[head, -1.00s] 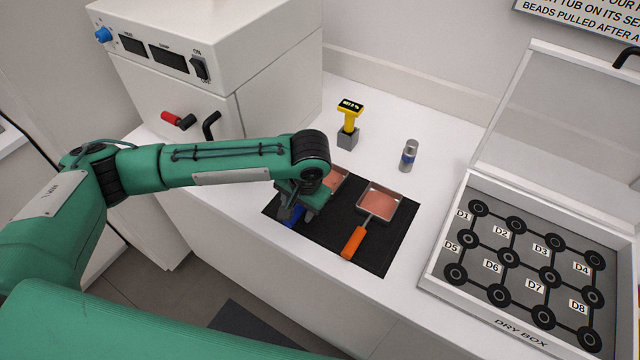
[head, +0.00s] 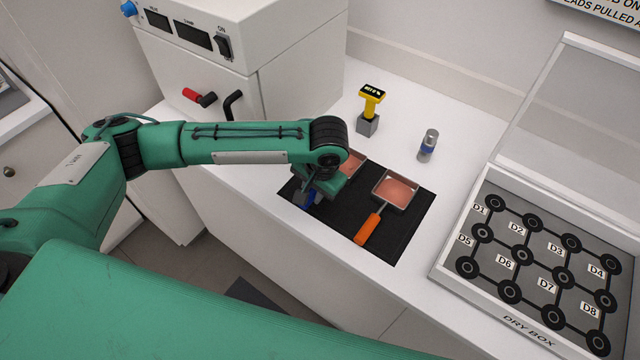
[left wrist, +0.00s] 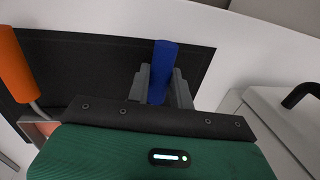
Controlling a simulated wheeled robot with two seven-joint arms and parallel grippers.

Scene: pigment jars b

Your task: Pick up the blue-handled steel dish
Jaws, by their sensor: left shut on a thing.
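The blue-handled steel dish (head: 355,163) sits at the left of the black mat (head: 393,247), with pinkish contents, partly hidden behind my left gripper. Its blue handle (left wrist: 163,72) shows in the left wrist view between the grey fingers. My left gripper (head: 305,197) is shut on that handle, low over the mat. I cannot tell whether the dish is touching the mat or slightly raised. My right gripper is not in view.
An orange-handled dish (head: 397,190) lies on the mat just right. A yellow-topped device (head: 371,108) and a small grey-blue cylinder (head: 428,145) stand behind. The open dry box (head: 530,320) is at right, a white oven-like unit (head: 290,75) at back left.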

